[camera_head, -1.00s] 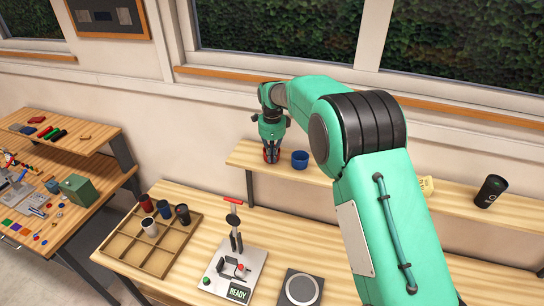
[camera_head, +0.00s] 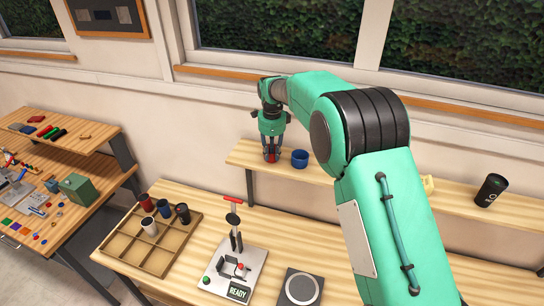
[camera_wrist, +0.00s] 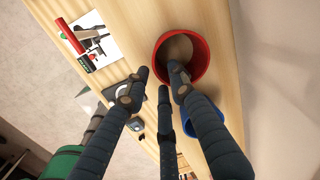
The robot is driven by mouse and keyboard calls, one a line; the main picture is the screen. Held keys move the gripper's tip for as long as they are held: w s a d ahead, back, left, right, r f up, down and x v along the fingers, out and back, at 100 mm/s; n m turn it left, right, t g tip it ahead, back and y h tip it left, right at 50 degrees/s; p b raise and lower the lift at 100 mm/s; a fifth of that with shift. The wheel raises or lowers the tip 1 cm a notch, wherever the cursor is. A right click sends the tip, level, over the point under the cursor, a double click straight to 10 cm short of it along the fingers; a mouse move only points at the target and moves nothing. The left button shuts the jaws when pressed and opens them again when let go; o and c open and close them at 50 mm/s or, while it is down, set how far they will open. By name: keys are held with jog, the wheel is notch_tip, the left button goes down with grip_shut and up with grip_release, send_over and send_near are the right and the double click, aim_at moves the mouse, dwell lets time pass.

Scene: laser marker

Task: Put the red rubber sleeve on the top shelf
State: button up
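The red rubber sleeve (camera_head: 271,157) stands on the raised shelf (camera_head: 345,175) against the wall, near its left end. It shows as an open red ring (camera_wrist: 204,62) in the wrist view, resting on the wood. My gripper (camera_head: 271,150) points down just above and around the sleeve in the head view. In the wrist view its fingers (camera_wrist: 160,82) are spread apart, one tip overlapping the near rim of the ring; whether it touches cannot be told. The sleeve does not appear clamped between the fingers.
A blue cup (camera_head: 300,159) stands on the shelf close to the right of the sleeve. A black cup (camera_head: 490,190) and a yellow item (camera_head: 428,185) are farther right. Below are a compartment tray (camera_head: 118,246) with several cups and a press marked READY (camera_head: 237,270).

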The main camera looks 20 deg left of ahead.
notch_tip(320, 180, up, 11)
jog(key=b, duration=0.1)
jog(key=shift+s+f, duration=0.15)
jog(key=shift+s, duration=0.25)
jog(key=shift+d, duration=0.1)
dwell(0.5)
jog(key=s+d+r+n+t, duration=0.1)
jog(key=s+d+r+n, duration=0.1)
jog(key=s+d+r, duration=0.6)
jog(key=s+d+r+n, duration=0.3)
jog(key=d+r, duration=0.1)
jog(key=d, duration=0.8)
jog(key=s+d+r+n+t, duration=0.15)
jog(key=s+d+r, duration=0.4)
jog(key=d, duration=0.55)
jog(key=s+d+n+t, duration=0.1)
jog(key=s+d+n, duration=0.3)
jog(key=s+d, duration=0.9)
jog(key=s+d+f+n, duration=0.2)
jog(key=s+f, duration=0.2)
jog(key=s, duration=0.4)
jog(key=s+d+f+n+t, duration=0.1)
jog(key=s+f, duration=0.3)
jog(key=s, duration=0.5)
jog(key=shift+d+f+n, duration=0.25)
jog(key=shift+d+n, duration=0.1)
jog(key=shift+d, duration=0.35)
